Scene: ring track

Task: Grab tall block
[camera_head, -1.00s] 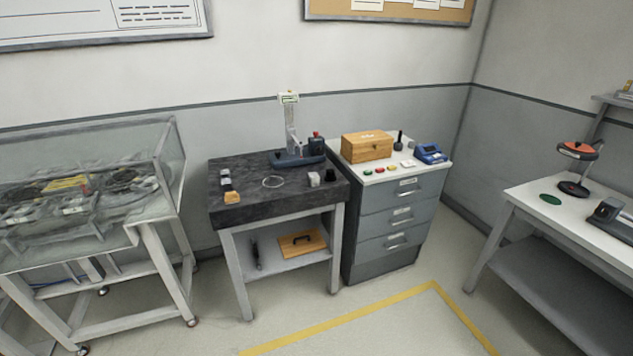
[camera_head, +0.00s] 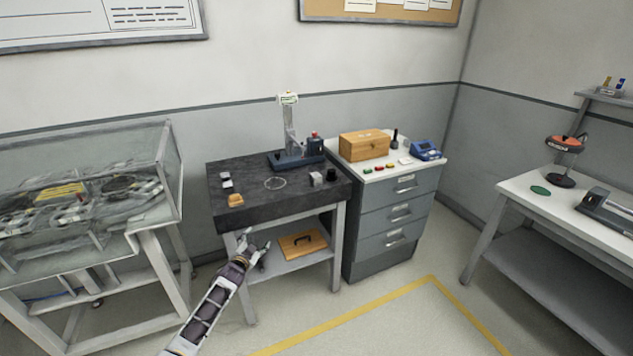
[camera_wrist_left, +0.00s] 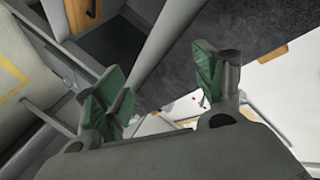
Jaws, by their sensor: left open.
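On the dark stone-topped table (camera_head: 262,209) stand several small pieces. A grey block (camera_head: 316,179) is at the right, beside a black piece (camera_head: 331,175). Small pale blocks (camera_head: 226,181) lie at the left, with an orange block (camera_head: 235,200) nearer the front edge. They are too small to tell which is the tall block. My left gripper (camera_head: 254,246) is open and empty, in front of the table and below its top. In the left wrist view its green-padded fingers (camera_wrist_left: 162,88) are apart with nothing between them. My right gripper is not in view.
A blue-based stand (camera_head: 297,160) is at the table's back. A drawer cabinet (camera_head: 393,222) with a wooden box (camera_head: 364,145) adjoins at right. A glass case (camera_head: 88,190) is at left. The lower shelf holds a wooden board (camera_head: 303,244). Floor in front is open.

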